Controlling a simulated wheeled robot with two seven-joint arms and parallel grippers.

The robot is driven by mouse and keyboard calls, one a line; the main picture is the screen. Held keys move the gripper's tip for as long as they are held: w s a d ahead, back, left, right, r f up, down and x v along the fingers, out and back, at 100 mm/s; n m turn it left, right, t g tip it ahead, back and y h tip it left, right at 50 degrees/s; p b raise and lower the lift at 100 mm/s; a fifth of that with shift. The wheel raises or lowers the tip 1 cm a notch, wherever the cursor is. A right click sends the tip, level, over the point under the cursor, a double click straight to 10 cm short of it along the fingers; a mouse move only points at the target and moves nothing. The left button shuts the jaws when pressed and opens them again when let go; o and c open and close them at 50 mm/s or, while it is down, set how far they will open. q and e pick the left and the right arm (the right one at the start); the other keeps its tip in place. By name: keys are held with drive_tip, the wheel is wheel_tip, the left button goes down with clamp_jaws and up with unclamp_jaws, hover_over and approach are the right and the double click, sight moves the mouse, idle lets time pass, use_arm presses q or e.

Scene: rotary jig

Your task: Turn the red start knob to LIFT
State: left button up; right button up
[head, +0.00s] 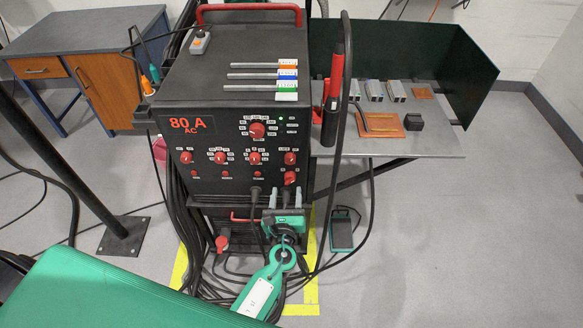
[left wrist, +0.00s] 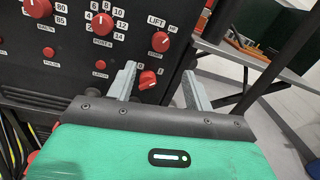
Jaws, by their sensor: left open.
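The red start knob (left wrist: 160,41) is on the dark front panel of the machine, with the LIFT label above it to the left in the left wrist view. In the head view it is the right knob (head: 291,158) of the middle row. In the left wrist view the start knob appears just above the fingertips, and a lower red knob (left wrist: 148,79) shows between the fingers. In the head view the left gripper (head: 285,198) is below both knobs.
Cables (head: 330,240) hang in front of and beside the machine. A red-handled torch (head: 336,85) stands at its right side. A grey side table (head: 440,148) holds metal pieces. Floor at right is clear.

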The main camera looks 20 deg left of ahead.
sight(290, 162)
use_arm(q)
drive_tip(key=p+x, duration=0.1)
drive_tip(key=x, duration=0.9)
drive_tip(key=shift+w+a, duration=0.1)
drive_tip(key=shift+w, duration=0.4)
drive_tip(key=shift+c, duration=0.4)
